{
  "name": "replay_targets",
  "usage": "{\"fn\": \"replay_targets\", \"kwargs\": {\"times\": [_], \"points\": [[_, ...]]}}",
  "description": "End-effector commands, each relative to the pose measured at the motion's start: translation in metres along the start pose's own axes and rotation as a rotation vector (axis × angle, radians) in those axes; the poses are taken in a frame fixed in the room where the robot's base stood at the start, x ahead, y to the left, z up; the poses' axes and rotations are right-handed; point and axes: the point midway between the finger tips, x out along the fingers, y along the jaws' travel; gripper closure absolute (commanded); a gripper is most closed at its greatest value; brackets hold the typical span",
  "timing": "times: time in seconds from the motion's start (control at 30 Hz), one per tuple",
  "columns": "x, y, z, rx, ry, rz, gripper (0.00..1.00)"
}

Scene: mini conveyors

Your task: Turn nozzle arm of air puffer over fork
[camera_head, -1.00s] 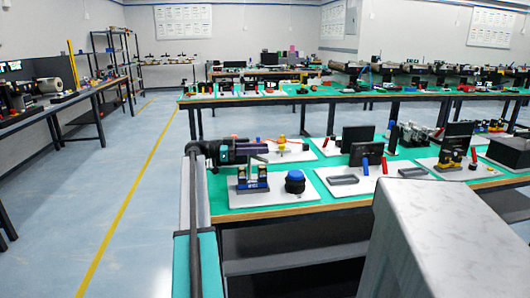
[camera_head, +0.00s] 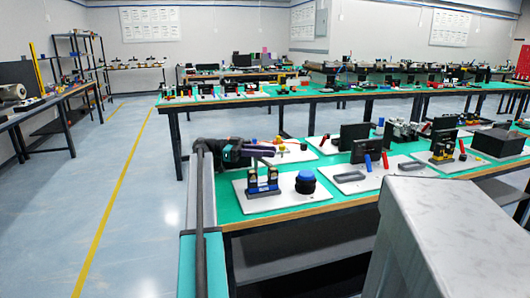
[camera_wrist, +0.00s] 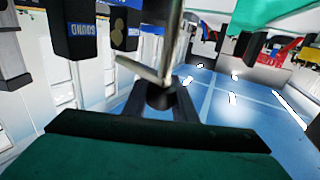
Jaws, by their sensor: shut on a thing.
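A dark round bulb with a blue cap (camera_head: 306,182), which looks like the air puffer, stands on a white plate (camera_head: 290,206) on the near green table. To its left is a fixture with two dark posts and a blue base (camera_head: 262,187), which looks like the fork. My gripper (camera_head: 268,151) is just above the fixture, its jaws small and dark there. In the wrist view two dark blocks with blue labels (camera_wrist: 82,28) show at upper left. A bent silvery rod (camera_wrist: 150,72), likely the nozzle arm, meets a dark end; my gripper appears shut on it, though the contact is unclear.
More white plates with devices (camera_head: 358,176) stand to the right on the green table. A grey marbled block (camera_head: 440,235) fills the lower right. A bench (camera_head: 45,115) is at the left, with open blue floor (camera_head: 90,190) before it.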

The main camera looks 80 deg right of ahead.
Motion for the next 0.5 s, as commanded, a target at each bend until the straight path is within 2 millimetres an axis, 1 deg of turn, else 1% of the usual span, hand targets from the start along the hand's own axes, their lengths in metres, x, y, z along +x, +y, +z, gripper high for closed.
{"fn": "replay_targets", "kwargs": {"times": [0.03,0.4,0.43,0.5], "points": [[-0.0039,-0.0017,-0.0026,0.003,0.005,-0.009,1.0],[-0.0062,0.0006,-0.003,0.003,0.007,-0.012,1.0],[-0.0065,0.0007,-0.003,0.003,0.007,-0.012,0.72],[-0.007,0.0012,-0.0028,0.003,0.006,-0.012,0.6]]}}
